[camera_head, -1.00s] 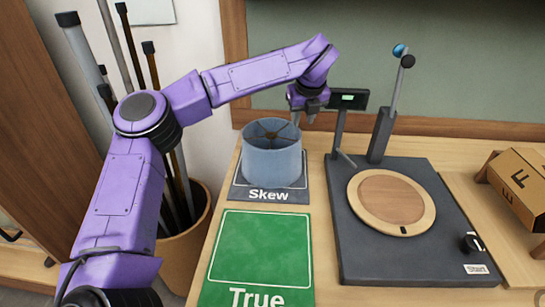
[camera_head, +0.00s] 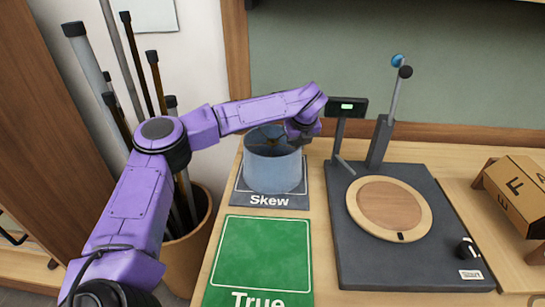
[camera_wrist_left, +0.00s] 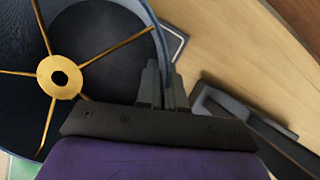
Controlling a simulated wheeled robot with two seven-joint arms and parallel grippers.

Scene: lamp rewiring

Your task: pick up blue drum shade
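The blue drum shade (camera_head: 272,172) stands upright on the dark mat marked Skew (camera_head: 270,201). Its open top shows a brass spoked ring, seen close from above in the left wrist view (camera_wrist_left: 60,78). My left gripper (camera_head: 300,147) is at the right side of the shade's rim. In the left wrist view, the fingers (camera_wrist_left: 164,85) are close together with the shade's wall between them. The fingertips are partly hidden in the head view. My right gripper is in neither view.
A green mat marked True (camera_head: 262,255) lies empty in front. Right of the shade is a dark tester base (camera_head: 345,265) with a round wooden disc (camera_head: 390,208), an upright post and a small display (camera_head: 347,106). A cardboard box (camera_head: 518,190) is at far right.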

